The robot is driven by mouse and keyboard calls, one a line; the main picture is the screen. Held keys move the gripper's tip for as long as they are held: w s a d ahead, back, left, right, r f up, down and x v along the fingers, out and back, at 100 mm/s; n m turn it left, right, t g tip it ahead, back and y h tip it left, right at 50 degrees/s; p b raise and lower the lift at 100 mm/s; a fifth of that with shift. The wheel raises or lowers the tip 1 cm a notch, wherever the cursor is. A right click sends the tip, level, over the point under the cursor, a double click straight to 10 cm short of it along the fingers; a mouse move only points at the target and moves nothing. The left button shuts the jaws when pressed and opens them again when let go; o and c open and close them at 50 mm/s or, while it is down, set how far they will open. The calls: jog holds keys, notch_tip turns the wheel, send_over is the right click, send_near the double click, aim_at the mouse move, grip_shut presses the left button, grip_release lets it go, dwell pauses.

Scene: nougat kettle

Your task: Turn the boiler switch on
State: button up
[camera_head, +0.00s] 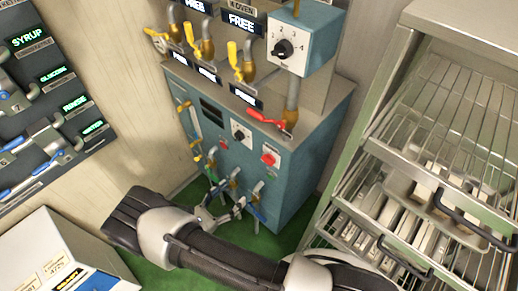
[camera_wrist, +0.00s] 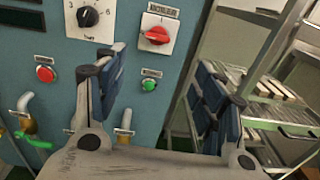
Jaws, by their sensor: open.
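A red rotary switch on a white plate sits on the front of the teal boiler cabinet (camera_head: 298,170); I take it for the boiler switch (camera_wrist: 157,36), though its label is too blurred to read. Its red handle lies roughly crosswise in the wrist view. It also shows in the head view as the red switch (camera_head: 269,158). My gripper (camera_wrist: 162,60) is open and empty, its fingers spread below and to either side of the switch, not touching it. In the head view my gripper (camera_head: 228,210) is low before the cabinet front.
A black dial (camera_wrist: 88,16), a red button (camera_wrist: 45,74) and a green button (camera_wrist: 149,85) are close by on the panel. Pipes with valves (camera_wrist: 125,123) stick out below. A metal rack (camera_head: 440,130) with trays stands at the right. A white box (camera_head: 50,250) is at lower left.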

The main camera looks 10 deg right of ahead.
aim_at(266, 163)
jog(key=b+x, duration=0.1)
jog(key=x, duration=1.6)
jog(key=shift+w, duration=0.25)
jog(key=shift+c, duration=0.5)
jog(key=c, duration=1)
